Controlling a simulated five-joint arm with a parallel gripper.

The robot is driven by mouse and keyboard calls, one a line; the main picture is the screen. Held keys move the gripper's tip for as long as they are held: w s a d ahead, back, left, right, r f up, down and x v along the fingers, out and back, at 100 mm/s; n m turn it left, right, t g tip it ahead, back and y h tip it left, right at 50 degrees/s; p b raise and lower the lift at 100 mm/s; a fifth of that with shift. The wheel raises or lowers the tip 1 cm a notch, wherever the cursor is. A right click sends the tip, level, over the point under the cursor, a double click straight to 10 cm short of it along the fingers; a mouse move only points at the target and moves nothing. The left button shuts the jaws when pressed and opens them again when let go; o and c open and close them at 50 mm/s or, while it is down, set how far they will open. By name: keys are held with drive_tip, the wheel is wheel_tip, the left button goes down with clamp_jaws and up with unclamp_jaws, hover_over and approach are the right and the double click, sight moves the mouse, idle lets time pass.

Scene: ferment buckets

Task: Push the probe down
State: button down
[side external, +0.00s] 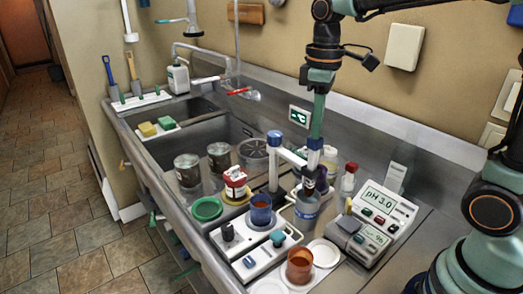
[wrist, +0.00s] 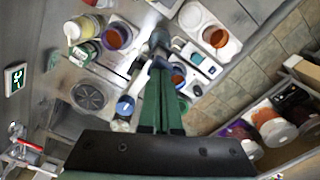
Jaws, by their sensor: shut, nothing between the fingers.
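In the wrist view my gripper (wrist: 160,66) is shut and empty, with the dark probe head just beyond the tips. A meter (side external: 383,205) reads pH 3.0.
The sink (side external: 195,130) lies to the left.

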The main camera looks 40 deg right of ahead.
sight(315, 143)
drive_tip(key=shift+f, duration=2.25)
drive_tip(key=shift+r, duration=2.55)
drive_tip(key=s+d+f+m+t, duration=0.1)
drive_tip(key=s+m+t, duration=0.4)
drive_tip(key=s+m, duration=0.1)
drive_tip(key=shift+s+d+f+t, duration=0.15)
drive_tip(key=shift+s+d+t, duration=0.15)
drive_tip(key=shift+s, duration=0.3)
